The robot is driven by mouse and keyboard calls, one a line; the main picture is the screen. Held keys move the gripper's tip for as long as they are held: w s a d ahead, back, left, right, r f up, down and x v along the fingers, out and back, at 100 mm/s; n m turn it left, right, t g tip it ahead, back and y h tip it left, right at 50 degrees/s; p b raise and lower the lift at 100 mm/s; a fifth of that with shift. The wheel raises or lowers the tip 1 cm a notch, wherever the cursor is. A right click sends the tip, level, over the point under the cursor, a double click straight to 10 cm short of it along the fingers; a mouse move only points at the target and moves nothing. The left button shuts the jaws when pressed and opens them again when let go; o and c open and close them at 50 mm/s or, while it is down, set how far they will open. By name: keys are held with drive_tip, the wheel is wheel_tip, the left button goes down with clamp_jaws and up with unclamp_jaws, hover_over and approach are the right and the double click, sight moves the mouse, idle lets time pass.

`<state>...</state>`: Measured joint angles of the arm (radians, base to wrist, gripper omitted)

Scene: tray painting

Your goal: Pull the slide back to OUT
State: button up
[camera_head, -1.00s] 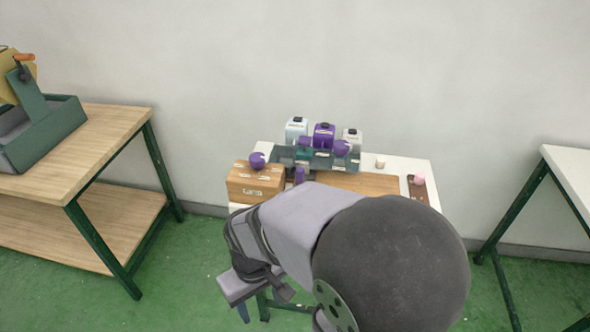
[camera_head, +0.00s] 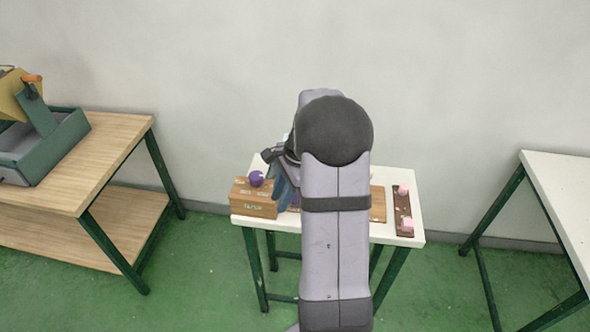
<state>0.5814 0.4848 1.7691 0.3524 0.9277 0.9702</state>
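A wooden box (camera_head: 254,206) with a purple knob (camera_head: 257,179) on top and small pale labels stands at the left end of the white table (camera_head: 330,228). I cannot tell which part is the slide, and no OUT mark is readable. My arm covers the middle of the table and nearly all of the paint units at the back. My gripper (camera_head: 284,192) points down just right of the box, partly behind my arm. Its fingers are too small and dark to tell whether they are open, or whether they touch anything.
A brown strip (camera_head: 402,211) on the table's right side carries two pink pieces (camera_head: 403,190). A wooden-topped bench (camera_head: 95,150) with a green machine (camera_head: 45,140) stands at the left. Another white table (camera_head: 565,190) stands at the right. A wall is behind.

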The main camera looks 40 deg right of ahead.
drive_tip(key=w+d+r+m+t+p, duration=0.2)
drive_tip(key=d+r+m+p, duration=0.1)
drive_tip(key=d+m, duration=0.55)
drive_tip(key=shift+n, duration=0.85)
drive_tip(key=shift+d+p+x, duration=0.2)
drive_tip(key=shift+p+x, duration=0.45)
drive_tip(key=shift+x, duration=1.15)
drive_tip(key=shift+d+p+x, duration=0.2)
drive_tip(key=shift+p+x, duration=0.4)
drive_tip(key=shift+x, duration=1.2)
drive_tip(key=shift+s+f, duration=0.15)
clamp_jaws()
